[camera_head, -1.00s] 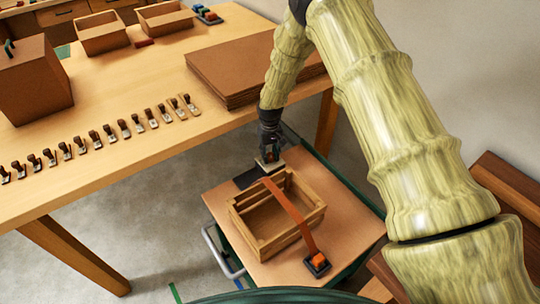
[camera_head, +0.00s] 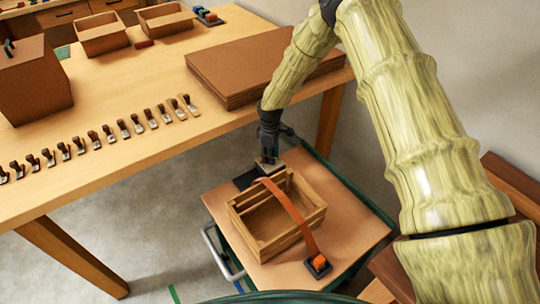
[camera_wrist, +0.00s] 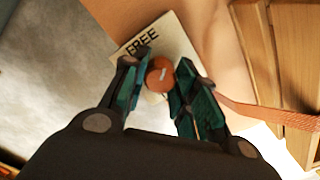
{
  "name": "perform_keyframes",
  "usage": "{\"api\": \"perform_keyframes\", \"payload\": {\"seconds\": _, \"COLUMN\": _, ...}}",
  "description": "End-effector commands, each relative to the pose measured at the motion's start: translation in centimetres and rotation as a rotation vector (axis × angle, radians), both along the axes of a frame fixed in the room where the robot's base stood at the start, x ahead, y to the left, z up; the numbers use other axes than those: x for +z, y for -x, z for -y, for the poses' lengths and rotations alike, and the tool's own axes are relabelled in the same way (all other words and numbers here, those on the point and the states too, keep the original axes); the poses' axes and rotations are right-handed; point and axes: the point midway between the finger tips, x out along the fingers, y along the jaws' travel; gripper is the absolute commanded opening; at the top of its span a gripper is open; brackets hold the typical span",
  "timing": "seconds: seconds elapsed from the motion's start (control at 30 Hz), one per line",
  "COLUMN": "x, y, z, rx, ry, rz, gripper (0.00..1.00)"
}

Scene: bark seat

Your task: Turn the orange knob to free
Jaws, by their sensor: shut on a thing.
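The orange knob (camera_wrist: 160,76) is round, with a short white line on its top. It sits on a pale plate (camera_wrist: 180,37) on which the word FREE shows, up and left of the knob. My gripper (camera_wrist: 161,70) has one finger on each side of the knob and is shut on it. In the head view my gripper (camera_head: 267,160) points down at the far end of the wooden crate (camera_head: 290,231), and its fingers hide the knob. An orange strap (camera_head: 290,208) runs over the crate to a dark block with an orange top (camera_head: 318,263).
The crate stands on a brown-topped cart (camera_head: 352,225) with a dark green frame. A long table (camera_head: 110,165) on the left holds a row of small tools, flat brown sheets (camera_head: 250,75) and open boxes. In the wrist view the crate wall is close on the right.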

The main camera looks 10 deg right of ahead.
Motion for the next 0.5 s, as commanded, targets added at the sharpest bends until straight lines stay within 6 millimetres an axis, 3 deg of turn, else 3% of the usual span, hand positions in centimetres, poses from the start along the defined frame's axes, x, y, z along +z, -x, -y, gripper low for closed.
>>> {"api": "perform_keyframes", "payload": {"seconds": 0.5, "x": 0.4, "y": -0.42, "z": 0.23, "rx": 0.484, "ry": 0.001, "rz": 0.008, "gripper": 0.05}}
